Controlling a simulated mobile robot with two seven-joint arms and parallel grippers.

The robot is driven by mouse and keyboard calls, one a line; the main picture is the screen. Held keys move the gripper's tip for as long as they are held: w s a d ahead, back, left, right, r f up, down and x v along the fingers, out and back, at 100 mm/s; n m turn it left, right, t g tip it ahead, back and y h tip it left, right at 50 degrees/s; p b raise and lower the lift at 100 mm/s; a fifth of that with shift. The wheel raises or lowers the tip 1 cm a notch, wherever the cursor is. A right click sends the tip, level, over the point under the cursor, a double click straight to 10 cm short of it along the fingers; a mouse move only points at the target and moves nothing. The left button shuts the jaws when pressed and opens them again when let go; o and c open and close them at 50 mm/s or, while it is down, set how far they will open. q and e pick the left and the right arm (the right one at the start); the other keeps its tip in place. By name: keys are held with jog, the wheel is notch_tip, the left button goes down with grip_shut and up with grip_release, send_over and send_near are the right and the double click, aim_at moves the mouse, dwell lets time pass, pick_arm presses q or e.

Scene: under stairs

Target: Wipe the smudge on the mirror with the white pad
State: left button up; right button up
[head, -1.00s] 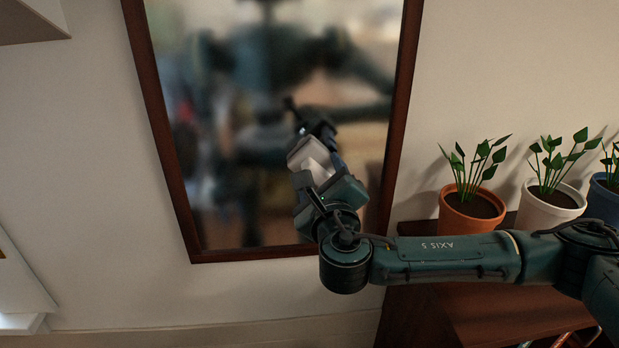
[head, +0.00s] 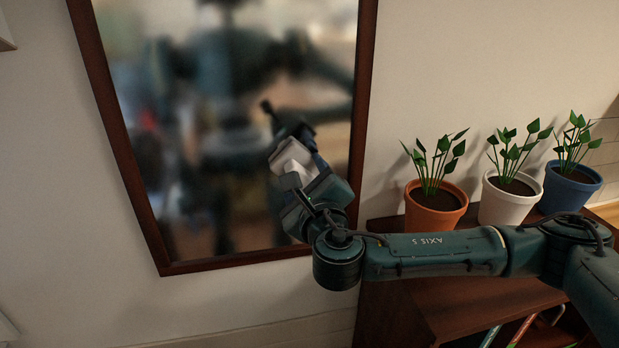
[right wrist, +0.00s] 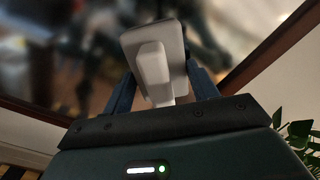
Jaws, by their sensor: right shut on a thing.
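The mirror (head: 215,215) hangs on the wall in a dark brown frame and blurrily reflects my body. It also fills the upper part of the right wrist view (right wrist: 60,50). I cannot make out a distinct smudge on the glass. My right gripper (head: 301,172) is in front of the mirror's lower right part, shut on the white pad (head: 288,157). In the right wrist view the pad's grip block (right wrist: 153,70) sits between the two fingers, its plate facing the glass. I cannot tell whether the pad touches the mirror. My left gripper is not in view.
A brown shelf (head: 425,300) stands right of the mirror, below my right forearm. On it are an orange pot (head: 435,210), a white pot (head: 508,205) and a blue pot (head: 570,190) with plants, close to the arm. Books stand inside it.

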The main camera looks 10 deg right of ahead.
jog(key=shift+a, duration=5.5)
jog(key=s, duration=0.6)
jog(key=shift+s, duration=1.5)
jog(key=shift+f, duration=0.1)
